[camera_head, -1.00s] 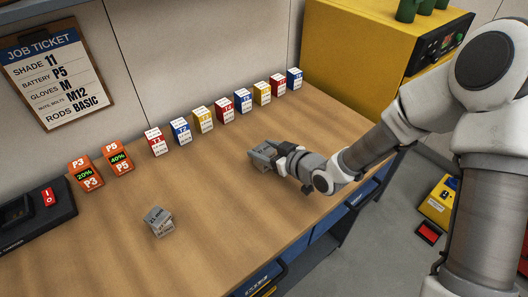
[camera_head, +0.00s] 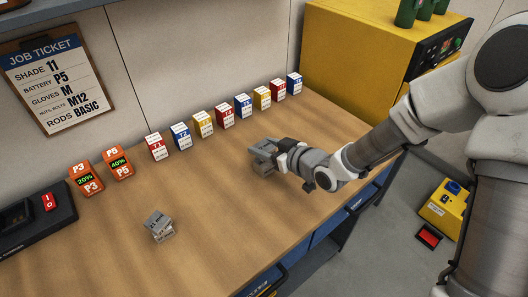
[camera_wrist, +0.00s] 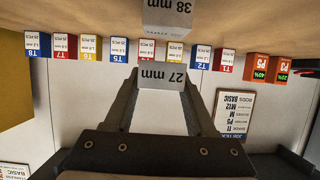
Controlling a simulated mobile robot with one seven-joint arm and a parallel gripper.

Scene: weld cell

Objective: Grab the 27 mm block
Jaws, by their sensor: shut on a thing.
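The 27 mm block (camera_wrist: 160,76) is grey and sits between the two fingers of my gripper (camera_wrist: 160,88) in the wrist view. My gripper is shut on it. In the head view the held block (camera_head: 264,146) is at the centre, over the table, with my gripper coming in from the right. A larger grey 38 mm block (camera_wrist: 167,20) stands on the table below it; the wrist view is upside down and shows a gap between the two blocks. The 38 mm block also shows in the head view (camera_head: 262,168), partly hidden.
The wooden table (camera_head: 215,190) has free room in its middle. More grey blocks (camera_head: 158,227) stand at its front left, their labels hard to read. A row of coloured boxes (camera_head: 225,115) and orange batteries (camera_head: 86,179) stand along the wall. A yellow machine (camera_head: 350,50) is behind.

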